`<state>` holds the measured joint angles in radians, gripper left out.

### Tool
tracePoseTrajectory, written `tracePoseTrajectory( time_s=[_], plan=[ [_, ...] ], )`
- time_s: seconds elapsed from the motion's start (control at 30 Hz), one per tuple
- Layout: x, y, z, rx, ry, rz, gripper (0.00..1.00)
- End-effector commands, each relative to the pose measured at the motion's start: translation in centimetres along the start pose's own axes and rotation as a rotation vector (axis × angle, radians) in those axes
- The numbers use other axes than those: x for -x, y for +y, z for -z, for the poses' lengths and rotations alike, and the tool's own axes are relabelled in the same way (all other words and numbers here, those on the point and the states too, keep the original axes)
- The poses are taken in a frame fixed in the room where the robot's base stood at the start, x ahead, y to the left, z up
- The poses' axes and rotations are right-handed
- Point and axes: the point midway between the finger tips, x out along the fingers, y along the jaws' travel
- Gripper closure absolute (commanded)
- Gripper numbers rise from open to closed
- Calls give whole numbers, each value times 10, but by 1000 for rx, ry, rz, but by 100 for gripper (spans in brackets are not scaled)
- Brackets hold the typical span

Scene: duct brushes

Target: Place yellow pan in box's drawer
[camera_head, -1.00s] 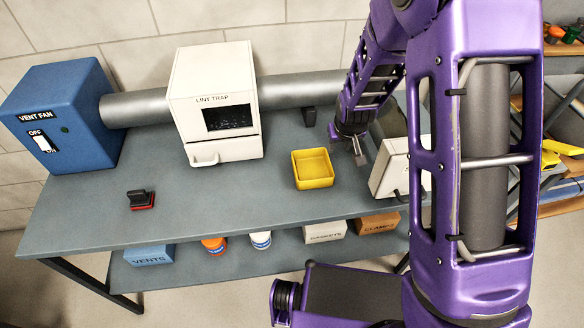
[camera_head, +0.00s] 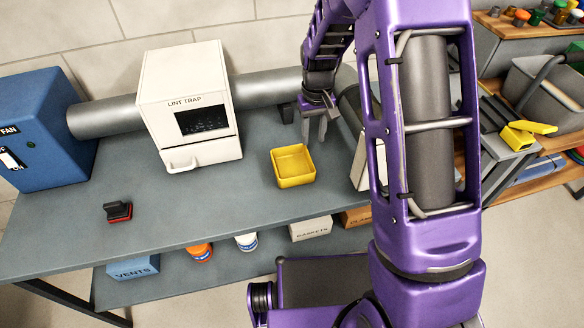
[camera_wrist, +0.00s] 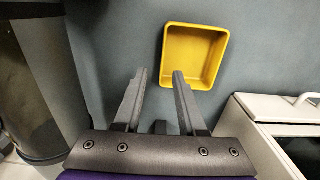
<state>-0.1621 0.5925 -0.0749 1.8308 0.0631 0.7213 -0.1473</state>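The yellow pan (camera_head: 293,166) is a shallow square dish standing upright on the grey bench. It also shows in the wrist view (camera_wrist: 194,55), empty inside. The white box marked LINT TRAP (camera_head: 187,105) stands left of the pan and has a dark window. Its drawer (camera_head: 205,155) below the window looks closed, with a white handle at its left. My gripper (camera_head: 320,135) is behind and slightly right of the pan, apart from it. In the wrist view my gripper (camera_wrist: 160,72) has its fingers spread with nothing between them; the pan lies beyond the right fingertip.
A grey duct (camera_head: 275,90) runs along the back. Another white box (camera_head: 367,165) is partly hidden by my arm at right. Bench space in front of the lint trap is clear.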

Motion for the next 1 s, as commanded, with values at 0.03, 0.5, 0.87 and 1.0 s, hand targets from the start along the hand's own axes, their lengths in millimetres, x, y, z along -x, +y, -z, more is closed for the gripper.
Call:
tracePoseTrajectory(
  time_s=[0.03,0.5,0.87,1.0],
  plan=[
    [-12,0,-1,0,-4,0,60],
    [-53,-3,-1,1,-2,0,60],
    [-90,-5,0,0,1,0,60],
    [-90,-5,0,0,1,0,62]
  ],
)
